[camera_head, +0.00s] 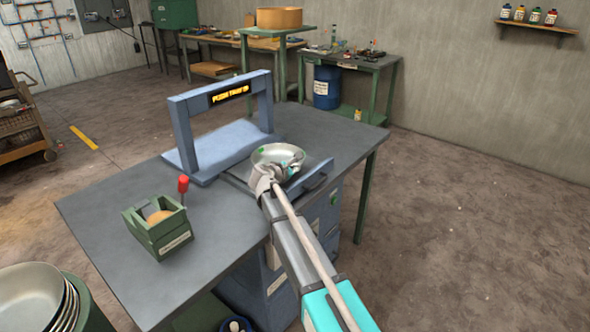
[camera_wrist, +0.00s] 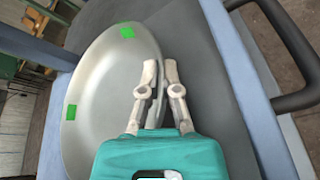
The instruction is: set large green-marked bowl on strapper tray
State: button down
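The large metal bowl (camera_head: 268,152) with green marks is at the strapper's pulled-out tray, near the table's right edge. In the wrist view the bowl (camera_wrist: 100,90) fills the left half, with two green squares on its inner side. My gripper (camera_wrist: 161,68) has one finger inside the bowl and one outside, closed closely about the rim. In the head view my gripper (camera_head: 272,172) is at the bowl's near side. The tray's blue front wall (camera_wrist: 236,80) and dark handle (camera_wrist: 292,101) are to the right. The bowl is over the tray; its underside is hidden.
The blue strapper arch (camera_head: 177,128) stands behind the bowl, its display lit with words like "PUSH TRAY IN". A green tape dispenser (camera_head: 158,230) with a red knob sits on the grey table (camera_head: 110,205). Stacked bowls (camera_head: 35,295) are at lower left.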

jog(key=shift+f, duration=0.1)
jog(key=c, duration=0.8)
grip_release()
jog(key=shift+r, duration=0.2)
jog(key=p+v, duration=0.4)
jog(key=v, duration=0.8)
